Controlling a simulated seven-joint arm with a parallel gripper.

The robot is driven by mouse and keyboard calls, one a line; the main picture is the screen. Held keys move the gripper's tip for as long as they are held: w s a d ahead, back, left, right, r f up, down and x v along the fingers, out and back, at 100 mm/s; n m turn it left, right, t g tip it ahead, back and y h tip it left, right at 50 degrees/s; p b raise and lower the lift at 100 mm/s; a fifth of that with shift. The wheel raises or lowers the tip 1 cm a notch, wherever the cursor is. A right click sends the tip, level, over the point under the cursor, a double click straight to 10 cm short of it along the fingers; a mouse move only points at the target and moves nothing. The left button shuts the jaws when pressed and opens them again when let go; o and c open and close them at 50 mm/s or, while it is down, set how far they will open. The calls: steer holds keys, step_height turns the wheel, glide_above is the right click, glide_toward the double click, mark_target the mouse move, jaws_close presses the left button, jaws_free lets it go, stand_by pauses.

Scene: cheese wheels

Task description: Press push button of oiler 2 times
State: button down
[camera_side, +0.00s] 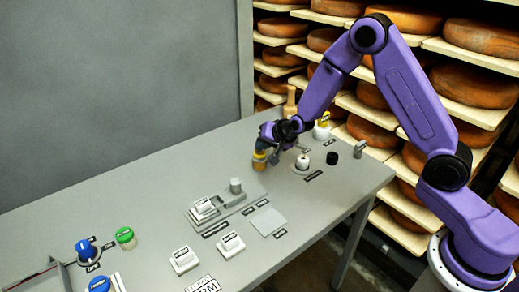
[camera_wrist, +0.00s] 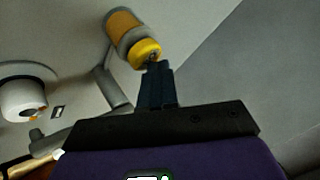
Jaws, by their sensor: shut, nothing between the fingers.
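An amber cylinder with a grey band and a yellow round cap (camera_wrist: 145,52), which looks like the oiler (camera_wrist: 124,26) with its push button, stands at the far side of the table. In the side view the oiler (camera_side: 259,160) is just below my gripper (camera_side: 266,143), which partly covers it. In the wrist view my gripper (camera_wrist: 154,66) is shut and empty, its fingertips right at the yellow cap's edge. I cannot tell whether they touch it or whether the cap is pressed in. No label for it is readable.
A white knob (camera_side: 303,160) and a black cylinder (camera_side: 332,158) stand right of the oiler. A grey bent pipe (camera_wrist: 111,88) lies close beside it. White switches (camera_side: 183,258), a green button (camera_side: 125,236) and blue knobs (camera_side: 85,249) are nearer. Cheese shelves (camera_side: 485,38) stand behind.

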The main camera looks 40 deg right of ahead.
mark_target(262, 152)
steer(key=shift+f, duration=0.25)
steer(key=shift+r, duration=0.2)
stand_by(0.3)
steer(key=shift+r, duration=1.15)
steer(key=shift+r, duration=0.1)
steer(key=shift+r, duration=2.4)
